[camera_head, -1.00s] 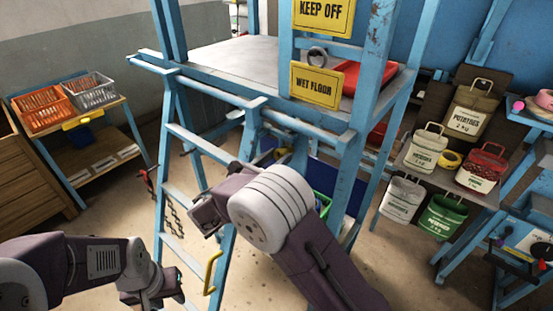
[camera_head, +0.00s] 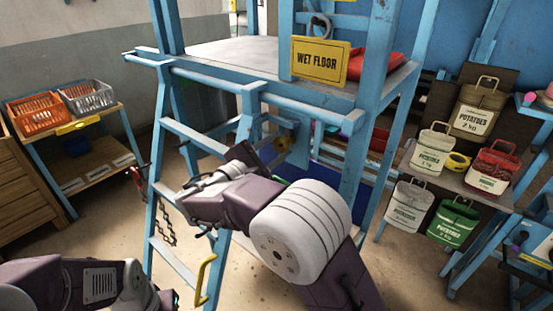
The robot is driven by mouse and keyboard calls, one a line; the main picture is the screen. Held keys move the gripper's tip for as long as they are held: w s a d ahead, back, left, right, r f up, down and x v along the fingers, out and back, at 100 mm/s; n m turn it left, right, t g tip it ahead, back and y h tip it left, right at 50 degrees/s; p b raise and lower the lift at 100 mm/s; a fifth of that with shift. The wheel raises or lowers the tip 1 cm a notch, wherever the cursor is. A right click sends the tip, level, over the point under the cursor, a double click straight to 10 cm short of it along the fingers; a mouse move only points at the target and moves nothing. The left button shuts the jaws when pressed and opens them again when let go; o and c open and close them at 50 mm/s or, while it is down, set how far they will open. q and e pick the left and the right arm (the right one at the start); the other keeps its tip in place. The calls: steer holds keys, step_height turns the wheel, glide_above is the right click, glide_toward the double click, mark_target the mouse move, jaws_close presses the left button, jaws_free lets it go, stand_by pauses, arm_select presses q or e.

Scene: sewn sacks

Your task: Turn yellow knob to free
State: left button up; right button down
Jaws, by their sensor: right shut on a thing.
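The yellow knob (camera_head: 284,141) shows small and partly hidden on the blue frame under the platform, behind the ladder. My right gripper (camera_head: 262,153) reaches up to it between the ladder rails and is shut on it; its fingertips are small and dark, and the contact is hard to make out. Any marking for free cannot be read. My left gripper (camera_head: 167,300) hangs low at the bottom left, apart from everything; its fingers cannot be made out.
The blue ladder (camera_head: 161,150) stands close around my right arm, with a yellow handle (camera_head: 204,279) low on its rail and a chain (camera_head: 165,222) beside it. A "WET FLOOR" sign (camera_head: 320,59) hangs above. Potato sacks (camera_head: 475,106) are at right, baskets (camera_head: 37,113) at left.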

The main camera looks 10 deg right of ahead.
steer(key=m+b, duration=0.1)
steer(key=b, duration=0.1)
steer(key=m+b, duration=0.4)
steer(key=shift+f, duration=0.3)
steer(key=shift+r+m+b, duration=0.15)
steer(key=shift+m+b, duration=1.2)
steer(key=shift+m, duration=0.05)
steer(key=c, duration=0.9)
jaws_free()
steer(key=shift+s, duration=0.1)
steer(key=v, duration=0.9)
